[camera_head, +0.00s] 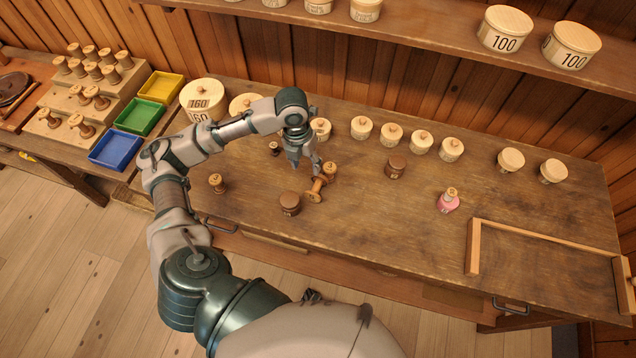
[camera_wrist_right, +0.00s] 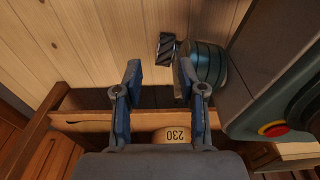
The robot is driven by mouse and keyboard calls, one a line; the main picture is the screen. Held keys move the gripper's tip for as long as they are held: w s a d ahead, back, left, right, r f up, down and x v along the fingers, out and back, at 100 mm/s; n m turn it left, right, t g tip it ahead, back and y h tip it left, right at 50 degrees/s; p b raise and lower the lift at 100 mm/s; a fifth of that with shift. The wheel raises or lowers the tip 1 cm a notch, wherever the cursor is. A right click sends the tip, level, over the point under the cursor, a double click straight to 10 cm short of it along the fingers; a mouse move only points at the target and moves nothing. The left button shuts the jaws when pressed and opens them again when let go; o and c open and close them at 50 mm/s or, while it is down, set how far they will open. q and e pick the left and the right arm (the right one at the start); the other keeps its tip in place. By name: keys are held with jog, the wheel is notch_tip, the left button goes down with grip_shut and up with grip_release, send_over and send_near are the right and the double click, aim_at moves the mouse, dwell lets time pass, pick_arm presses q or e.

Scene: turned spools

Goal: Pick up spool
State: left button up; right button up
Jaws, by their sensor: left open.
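My left gripper (camera_head: 308,168) is open and points down over the workbench. A brown wooden spool (camera_head: 315,190) lies tilted on the bench just below and right of its fingertips. Another spool (camera_head: 329,170) is close beside it, partly overlapping in the view; I cannot tell whether the fingers touch either one. A small upright spool (camera_head: 216,183) stands to the left, and a dark small one (camera_head: 274,148) is behind the arm. My right gripper (camera_wrist_right: 158,85) shows in the right wrist view with its two fingers apart and nothing between them.
Pale round lidded boxes line the back. Yellow, green and blue trays (camera_head: 116,151) and a stepped spool rack (camera_head: 85,100) are at left. A wooden frame (camera_head: 540,234) sits at right.

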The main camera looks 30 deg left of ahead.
pick_arm(q)
send_over(314, 189)
jog(key=f, duration=0.5)
jog(key=a+f, duration=0.1)
jog(key=f, duration=0.2)
jog(key=shift+w+f+b, duration=0.1)
jog(key=shift+b, duration=0.25)
jog(key=shift+d+f, duration=0.3)
jog(key=shift+f, duration=0.15)
jog(key=f, duration=0.5)
jog(key=shift+d, duration=0.2)
jog(key=shift+f, duration=0.25)
jog(key=shift+r, duration=0.1)
jog(key=shift+d, duration=0.15)
jog(key=c, duration=0.9)
grip_shut()
pick_arm(e)
jog(key=w, duration=0.3)
jog(key=shift+w+a+r, duration=0.25)
